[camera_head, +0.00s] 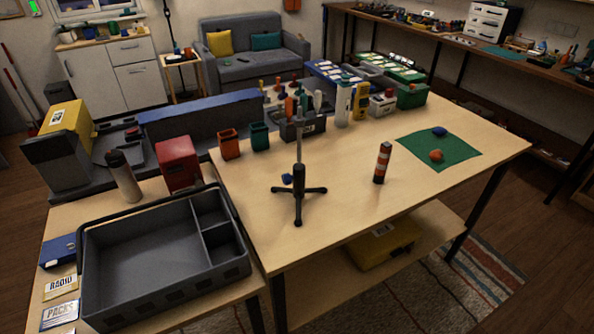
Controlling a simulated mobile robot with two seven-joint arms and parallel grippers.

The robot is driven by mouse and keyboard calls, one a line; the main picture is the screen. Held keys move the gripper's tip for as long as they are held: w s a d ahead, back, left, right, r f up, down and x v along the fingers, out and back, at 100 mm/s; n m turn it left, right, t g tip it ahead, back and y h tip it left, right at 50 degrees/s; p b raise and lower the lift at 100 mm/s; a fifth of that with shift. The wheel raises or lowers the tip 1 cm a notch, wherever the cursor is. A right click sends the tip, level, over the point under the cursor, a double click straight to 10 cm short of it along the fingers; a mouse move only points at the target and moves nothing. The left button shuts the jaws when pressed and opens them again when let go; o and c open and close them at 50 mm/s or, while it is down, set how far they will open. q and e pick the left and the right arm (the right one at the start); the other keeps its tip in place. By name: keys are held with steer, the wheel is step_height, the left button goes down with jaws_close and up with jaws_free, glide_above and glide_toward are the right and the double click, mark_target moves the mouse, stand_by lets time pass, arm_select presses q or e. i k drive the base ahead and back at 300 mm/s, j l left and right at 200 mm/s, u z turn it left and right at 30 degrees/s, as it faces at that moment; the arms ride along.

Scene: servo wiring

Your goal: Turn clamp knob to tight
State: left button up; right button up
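A dark stand (299,192) with a three-legged base and an upright post stands on the light wooden table (345,225). A small blue part (286,179) shows at the left of its post, low down; it may be a knob, but I cannot tell, nor how it is turned. The top of the post overlaps the dark tool holder behind it, so any clamp there is hard to make out. Neither of my grippers is in view.
A grey compartment tray (95,287) stands at the front left. An orange-and-black cylinder (382,163) stands right of the stand. A green mat (465,151) with a blue and an orange lump lies farther right. Bins line the back. The table's front is clear.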

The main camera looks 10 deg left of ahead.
mark_target(287, 179)
steer(key=j+z, duration=0.35)
steer(key=z, duration=0.15)
steer(key=j+z, duration=0.3)
steer(key=z, duration=0.2)
steer(key=l+u, duration=0.2)
steer(key=l, duration=0.2)
steer(key=j+z, duration=0.25)
steer(key=j, duration=0.2)
steer(key=i+j, duration=0.1)
steer(key=i, duration=0.05)
